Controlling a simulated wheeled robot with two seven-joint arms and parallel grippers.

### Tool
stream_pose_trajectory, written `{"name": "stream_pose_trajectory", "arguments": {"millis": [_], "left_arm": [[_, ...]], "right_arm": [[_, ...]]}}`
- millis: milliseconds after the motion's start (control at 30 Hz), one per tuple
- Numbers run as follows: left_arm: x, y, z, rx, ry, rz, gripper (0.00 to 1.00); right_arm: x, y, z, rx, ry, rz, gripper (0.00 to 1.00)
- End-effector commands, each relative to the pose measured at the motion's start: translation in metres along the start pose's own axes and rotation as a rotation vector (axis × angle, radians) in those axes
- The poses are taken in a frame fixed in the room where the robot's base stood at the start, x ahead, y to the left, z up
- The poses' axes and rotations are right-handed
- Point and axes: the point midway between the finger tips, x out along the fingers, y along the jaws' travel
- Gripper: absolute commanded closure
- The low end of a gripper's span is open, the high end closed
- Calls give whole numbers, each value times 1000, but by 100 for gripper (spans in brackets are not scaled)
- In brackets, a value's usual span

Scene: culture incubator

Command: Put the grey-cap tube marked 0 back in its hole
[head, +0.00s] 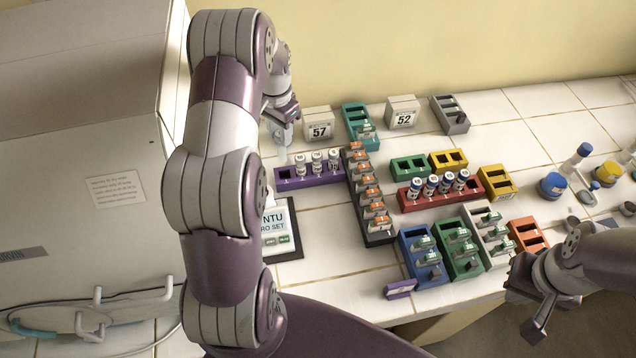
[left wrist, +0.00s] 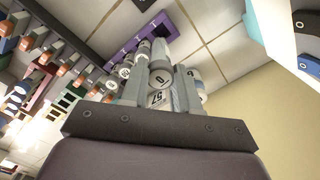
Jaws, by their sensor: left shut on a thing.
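My left gripper (head: 283,130) is shut on the grey-cap tube. The cap marked 0 (left wrist: 160,80) shows between the two fingers (left wrist: 160,88) in the left wrist view. In the head view the pale lower end of the tube (head: 281,157) hangs above the left end of the purple rack (head: 313,178). The purple rack also shows in the left wrist view (left wrist: 158,22). Several white-capped tubes (head: 317,162) stand upright in the rack. Whether the held tube's tip touches the rack is unclear. My right gripper (head: 533,300) is open and empty at the lower right.
A block marked 57 (head: 319,122) stands behind the purple rack. A dark rack with orange-topped pieces (head: 380,237) adjoins its right end. A red rack (head: 440,197) holds blue-banded tubes. A white sign (head: 283,238) stands in front, and the incubator (head: 80,190) is at left.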

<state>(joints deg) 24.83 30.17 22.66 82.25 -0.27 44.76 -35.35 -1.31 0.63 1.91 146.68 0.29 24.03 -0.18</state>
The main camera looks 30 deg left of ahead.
Motion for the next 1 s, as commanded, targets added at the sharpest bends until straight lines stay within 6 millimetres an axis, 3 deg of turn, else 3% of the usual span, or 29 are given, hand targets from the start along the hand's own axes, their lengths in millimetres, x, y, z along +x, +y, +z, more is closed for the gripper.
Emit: {"name": "stream_pose_trajectory", "arguments": {"millis": [133, 600, 1000], "left_arm": [[13, -10, 5, 89, -4, 3, 100], [98, -9, 4, 96, -2, 1, 100], [107, -10, 4, 95, 0, -1, 100]], "right_arm": [[-2, 0, 0, 0, 0, 0, 100], [-28, 0, -3, 0, 1, 0, 100], [-21, 0, -2, 0, 0, 0, 100]]}}
